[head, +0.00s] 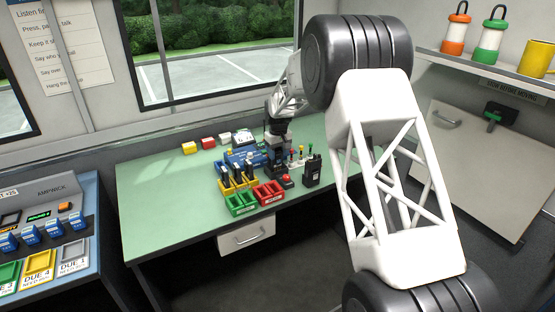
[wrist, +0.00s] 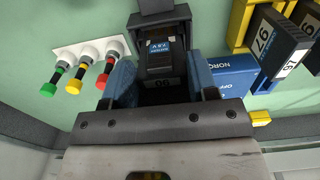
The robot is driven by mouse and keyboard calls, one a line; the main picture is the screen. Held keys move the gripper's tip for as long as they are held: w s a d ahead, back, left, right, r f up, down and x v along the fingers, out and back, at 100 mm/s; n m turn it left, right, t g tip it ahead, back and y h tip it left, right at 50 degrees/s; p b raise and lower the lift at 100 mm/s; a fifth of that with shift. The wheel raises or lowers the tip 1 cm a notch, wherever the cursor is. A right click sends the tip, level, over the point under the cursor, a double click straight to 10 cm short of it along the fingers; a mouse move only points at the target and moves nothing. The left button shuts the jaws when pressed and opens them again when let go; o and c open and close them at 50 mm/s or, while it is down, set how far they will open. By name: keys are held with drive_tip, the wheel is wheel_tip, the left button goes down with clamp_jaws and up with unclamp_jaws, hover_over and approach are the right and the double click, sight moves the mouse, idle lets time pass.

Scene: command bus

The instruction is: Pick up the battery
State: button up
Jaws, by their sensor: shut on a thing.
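A dark battery (wrist: 160,62) with a blue label and white lettering sits between the two blue fingertips of my gripper (wrist: 163,78) in the wrist view. My gripper is shut on it. A dark block lies just beyond the battery; I cannot tell whether they touch. In the head view my gripper (head: 276,150) is over the back middle of the green table (head: 150,195), and the held battery is too small to make out there. I cannot tell whether it is clear of the surface.
More batteries (wrist: 287,58) stand in a yellow holder (wrist: 240,22) to the right. A blue unit (wrist: 232,72) lies beside the right finger. Green, yellow and red knobs (wrist: 84,72) stand left. A green tray (head: 241,206), red tray (head: 268,194) and black radio (head: 312,172) are in front.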

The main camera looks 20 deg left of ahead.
drive_tip(key=shift+r, duration=0.2)
wheel_tip(320, 180, up, 28)
drive_tip(key=shift+f, duration=0.15)
idle(0.5)
idle(0.6)
drive_tip(key=w+d+f+m, duration=0.3)
drive_tip(key=d+f+m, duration=0.1)
drive_tip(key=d+f, duration=1.2)
drive_tip(key=w+d+f+m, duration=0.3)
drive_tip(key=d+f, duration=1)
drive_tip(key=d, duration=0.5)
drive_tip(key=s+d+f, duration=0.3)
drive_tip(key=s+f, duration=0.3)
drive_tip(key=f, duration=0.5)
drive_tip(key=s+d+f+m, duration=0.1)
drive_tip(key=s+d+f, duration=0.3)
drive_tip(key=f, duration=0.7)
drive_tip(key=s+d+f+m, duration=0.1)
drive_tip(key=s+d+f, duration=0.3)
drive_tip(key=s+f, duration=0.5)
wheel_tip(320, 180, down, 2)
drive_tip(key=shift+d+f, duration=0.2)
